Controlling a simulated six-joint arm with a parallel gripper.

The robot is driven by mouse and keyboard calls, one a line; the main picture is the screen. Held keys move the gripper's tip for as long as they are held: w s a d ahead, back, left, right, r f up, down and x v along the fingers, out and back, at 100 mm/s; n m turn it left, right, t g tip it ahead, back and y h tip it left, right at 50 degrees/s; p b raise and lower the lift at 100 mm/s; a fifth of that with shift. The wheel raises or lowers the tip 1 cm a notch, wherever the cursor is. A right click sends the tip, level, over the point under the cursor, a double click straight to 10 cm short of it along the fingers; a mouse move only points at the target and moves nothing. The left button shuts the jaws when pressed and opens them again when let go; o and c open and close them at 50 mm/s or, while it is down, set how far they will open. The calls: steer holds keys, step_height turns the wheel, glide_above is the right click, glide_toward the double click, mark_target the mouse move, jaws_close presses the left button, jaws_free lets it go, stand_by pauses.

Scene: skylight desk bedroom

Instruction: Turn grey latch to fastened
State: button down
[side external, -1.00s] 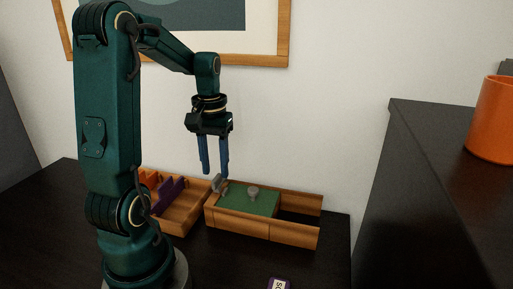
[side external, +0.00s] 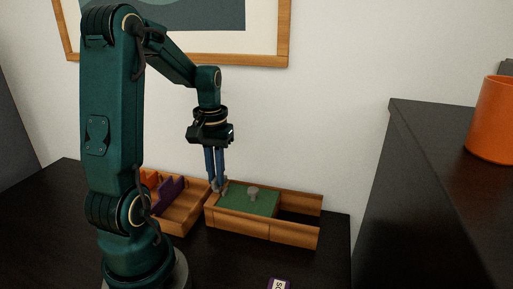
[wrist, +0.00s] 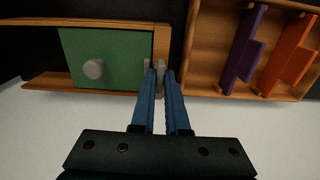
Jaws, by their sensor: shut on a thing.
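The grey latch (side external: 218,186) is at the left end of a wooden box (side external: 284,231) with a green sliding lid (side external: 243,202). The lid carries a grey knob (side external: 253,191). My gripper (side external: 216,187) points down at that end of the box and is shut on the latch. In the wrist view the blue fingers (wrist: 160,72) close around the latch, which shows as a grey piece between and beside their tips; its exact angle is partly hidden. The right part of the box is uncovered and dark inside.
A wooden tray (side external: 186,213) with upright purple (side external: 170,188) and orange pieces stands close left of the box. A dark cabinet (side external: 430,190) with an orange pot (side external: 493,120) rises at the right. A small labelled item (side external: 279,284) lies at the front edge.

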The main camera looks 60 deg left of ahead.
steer(key=m, duration=0.4)
steer(key=shift+m, duration=0.4)
steer(key=m, duration=0.4)
steer(key=shift+m, duration=0.3)
steer(key=m, duration=0.4)
steer(key=shift+r, duration=0.1)
steer(key=shift+m, duration=2.1)
steer(key=c, duration=0.9)
jaws_free()
